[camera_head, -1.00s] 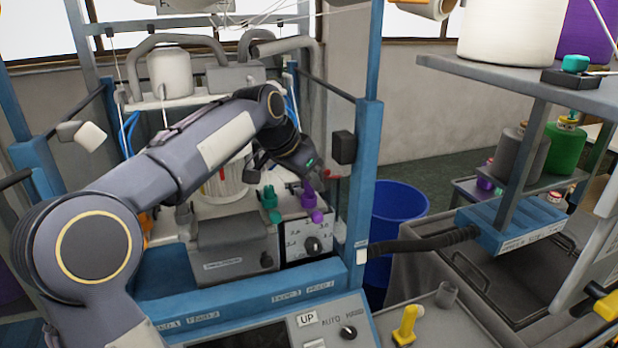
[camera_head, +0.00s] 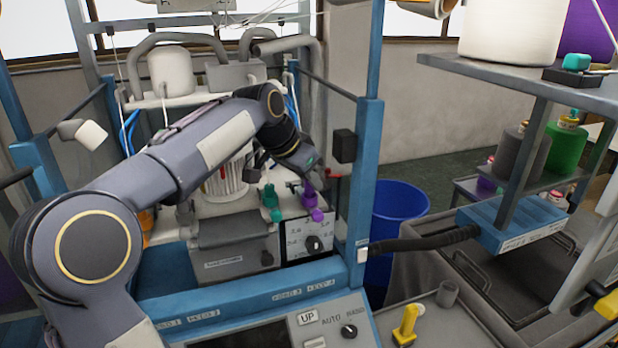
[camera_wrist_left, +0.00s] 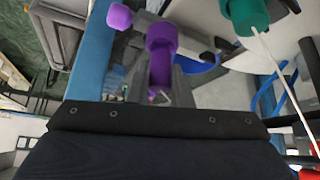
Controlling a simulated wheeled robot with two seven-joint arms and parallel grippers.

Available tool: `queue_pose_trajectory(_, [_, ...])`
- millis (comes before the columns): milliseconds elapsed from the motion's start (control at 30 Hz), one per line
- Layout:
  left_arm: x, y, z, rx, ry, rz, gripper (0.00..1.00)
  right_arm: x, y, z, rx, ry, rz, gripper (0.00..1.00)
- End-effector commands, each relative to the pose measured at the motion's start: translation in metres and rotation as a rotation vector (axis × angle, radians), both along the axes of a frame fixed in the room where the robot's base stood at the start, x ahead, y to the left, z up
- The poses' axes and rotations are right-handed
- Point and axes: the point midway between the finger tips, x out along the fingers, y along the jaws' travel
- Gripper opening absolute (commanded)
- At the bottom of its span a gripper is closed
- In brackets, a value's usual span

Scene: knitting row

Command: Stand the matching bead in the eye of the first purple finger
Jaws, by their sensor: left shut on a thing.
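A purple finger (camera_head: 309,196) stands on the machine's front ledge, with a rounded purple knob (camera_head: 317,215) at its lower right. A green finger (camera_head: 270,197) stands to its left. My left gripper (camera_head: 304,177) is just above and behind the purple finger. In the left wrist view my left gripper (camera_wrist_left: 160,80) is shut on a purple piece (camera_wrist_left: 160,68), taken as the bead and mostly hidden between the fingers. A purple cylinder (camera_wrist_left: 161,36) is right at the fingertips; I cannot tell whether it touches the held piece. My right gripper is out of view.
A blue frame post (camera_head: 362,170) with a black box stands close to the right of my gripper. A grey panel with a dial (camera_head: 313,243) is below the fingers. A blue bin (camera_head: 400,205) and a shelf of yarn cones are further right.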

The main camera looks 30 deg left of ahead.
Motion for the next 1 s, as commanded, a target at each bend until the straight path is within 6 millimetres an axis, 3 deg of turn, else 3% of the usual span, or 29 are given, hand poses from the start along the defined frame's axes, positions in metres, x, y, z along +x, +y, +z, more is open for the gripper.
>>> queue_pose_trajectory(833, [0.0, 0.0, -0.013, 0.0, 0.0, 0.0, 0.0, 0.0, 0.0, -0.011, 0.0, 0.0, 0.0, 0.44])
queue_pose_trajectory(867, [0.0, 0.0, -0.013, 0.0, 0.0, 0.0, 0.21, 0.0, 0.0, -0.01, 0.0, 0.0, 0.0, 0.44])
queue_pose_trajectory(1000, [0.0, 0.0, -0.013, 0.0, 0.001, 0.0, 0.4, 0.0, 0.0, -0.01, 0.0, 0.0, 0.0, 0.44])
